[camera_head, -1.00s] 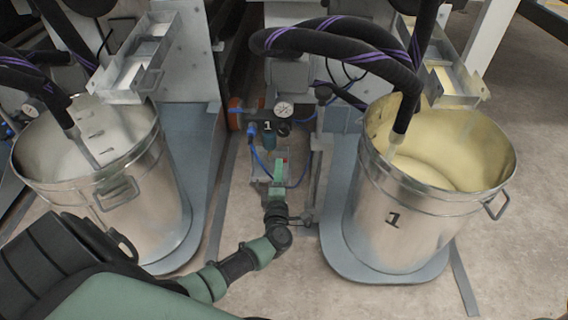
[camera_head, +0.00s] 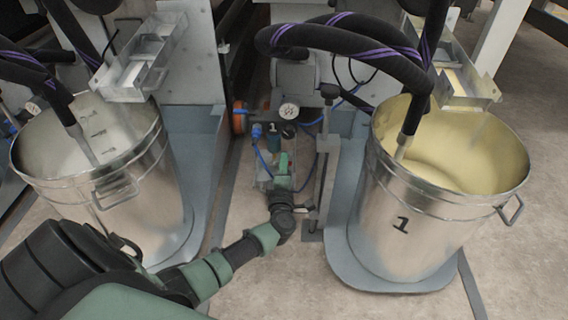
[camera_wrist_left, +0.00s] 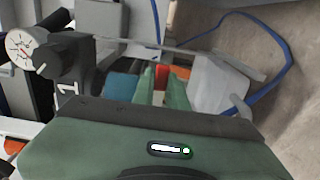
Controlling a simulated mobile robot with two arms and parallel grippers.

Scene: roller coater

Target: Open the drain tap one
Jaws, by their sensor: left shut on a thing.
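The small drain assembly marked 1 (camera_head: 273,128) stands low between the two drums, with a round gauge (camera_head: 288,112) on top. In the left wrist view, the black body with a gauge (camera_wrist_left: 20,47) and a white 1 is at the upper left. My left gripper (camera_head: 283,168) reaches in among its lower parts. In the wrist view the green fingers (camera_wrist_left: 163,92) are shut around a small red piece (camera_wrist_left: 161,76), which looks like the tap handle. The fingers and palm hide most of it, so its exact turn cannot be told. My right gripper is not in view.
Blue tubing (camera_wrist_left: 285,60) loops near the gripper. An upright metal post (camera_head: 322,175) is just right of it. Floor is clear in front.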

